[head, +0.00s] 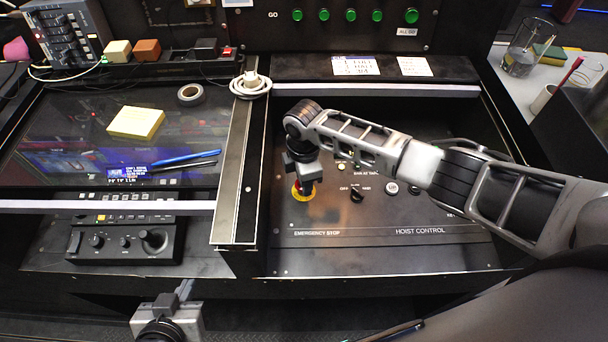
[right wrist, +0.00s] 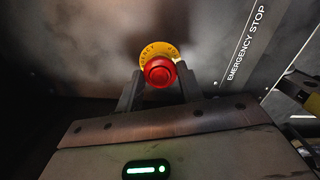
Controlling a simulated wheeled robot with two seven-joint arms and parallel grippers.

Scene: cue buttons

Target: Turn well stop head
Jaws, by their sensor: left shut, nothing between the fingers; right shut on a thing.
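The emergency stop's red mushroom head (right wrist: 159,72) shows in the right wrist view, on a yellow ring (right wrist: 150,52) with black lettering. My right gripper (right wrist: 159,84) is shut on this red head, one finger on each side of it. In the head view my right gripper (head: 304,187) points down at the stop, and only part of the yellow ring (head: 296,194) shows beneath it. The red head is mostly hidden there. My left gripper (head: 184,289) is shut and empty at the bottom of the head view, in front of the console and away from the stop.
The hoist control panel (head: 400,247) carries knobs beside the stop, partly under my right arm. A divider rail (head: 239,190) with a coiled white cable (head: 251,85) stands left of the panel. A glass-topped desk (head: 70,125) holds yellow notes (head: 136,122), pens and tape.

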